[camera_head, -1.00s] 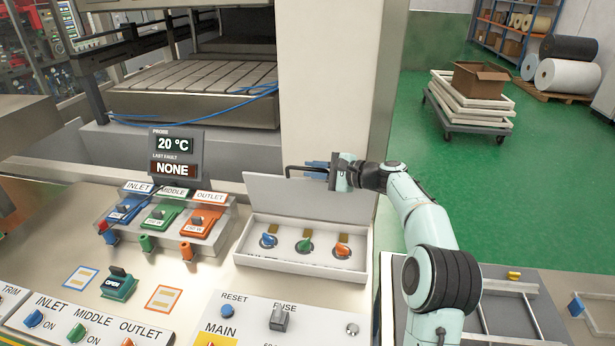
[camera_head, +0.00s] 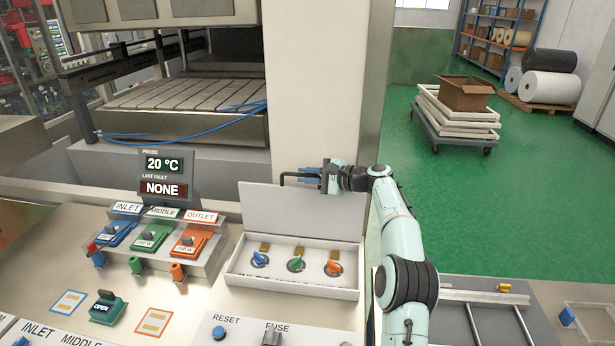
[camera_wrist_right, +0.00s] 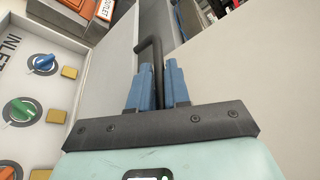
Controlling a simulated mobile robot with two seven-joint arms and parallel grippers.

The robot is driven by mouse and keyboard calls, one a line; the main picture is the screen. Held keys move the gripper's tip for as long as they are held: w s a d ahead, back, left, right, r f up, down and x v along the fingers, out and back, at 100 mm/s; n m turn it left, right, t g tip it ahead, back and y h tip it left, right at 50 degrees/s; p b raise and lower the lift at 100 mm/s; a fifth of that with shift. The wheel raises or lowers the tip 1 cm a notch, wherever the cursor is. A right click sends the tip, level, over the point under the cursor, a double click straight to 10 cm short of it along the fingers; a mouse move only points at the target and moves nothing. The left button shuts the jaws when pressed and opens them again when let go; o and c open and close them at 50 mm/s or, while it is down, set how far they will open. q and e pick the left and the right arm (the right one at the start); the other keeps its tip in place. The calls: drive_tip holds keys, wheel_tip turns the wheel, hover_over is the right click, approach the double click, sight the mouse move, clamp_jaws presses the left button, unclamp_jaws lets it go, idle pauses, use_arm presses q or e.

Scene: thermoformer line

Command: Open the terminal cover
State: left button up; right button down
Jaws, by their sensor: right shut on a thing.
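The terminal cover (camera_head: 330,212) is a pale lid that stands raised at the back of the white terminal box (camera_head: 290,286). Inside the box are blue, green and orange knobs, each with a small yellow tab. The cover's black bar handle (camera_head: 289,175) is near its upper edge. My right gripper (camera_head: 312,177) has its blue fingers shut on this handle. In the right wrist view the blue fingers (camera_wrist_right: 157,85) close around the black handle (camera_wrist_right: 152,52), with the cover beside it. My left gripper is not in view.
A thick pale machine column (camera_head: 315,95) rises close behind the cover. Green floor lies open at right.

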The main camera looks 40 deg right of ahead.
drive_tip(key=shift+d+f, duration=0.1)
drive_tip(key=shift+f, duration=0.2)
drive_tip(key=c, duration=1.2)
unclamp_jaws()
drive_tip(key=shift+o, duration=0.2)
drive_tip(key=shift+r, duration=0.15)
drive_tip(key=shift+s+d+r, duration=0.1)
drive_tip(key=shift+s+d, duration=0.15)
drive_tip(key=shift+s, duration=0.25)
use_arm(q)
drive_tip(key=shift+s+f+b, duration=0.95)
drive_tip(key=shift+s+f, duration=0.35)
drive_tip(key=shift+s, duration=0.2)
use_arm(e)
drive_tip(key=v, duration=1.2)
drive_tip(key=shift+s, duration=0.1)
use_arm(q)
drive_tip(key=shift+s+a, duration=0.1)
